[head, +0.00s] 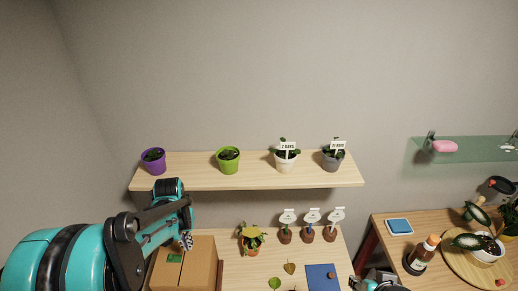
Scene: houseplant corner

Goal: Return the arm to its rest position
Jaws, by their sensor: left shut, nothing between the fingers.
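My left arm comes in from the left, turquoise and black. Its left gripper (187,241) points down beside and over a brown cardboard box (200,262) on the lower table. The gripper is shut and holds nothing. Part of the box is hidden behind the arm. A small grey and dark piece at the bottom edge, right of the blue mat, looks like part of my right arm or gripper (378,284); its fingers cannot be made out.
A wooden shelf (250,183) bears purple (153,161), green (228,160), white (285,162) and grey (332,160) pots. The table holds a yellowing plant (251,238), three labelled brown pots and a blue mat (322,277). A brown bottle (423,254) stands on the right table.

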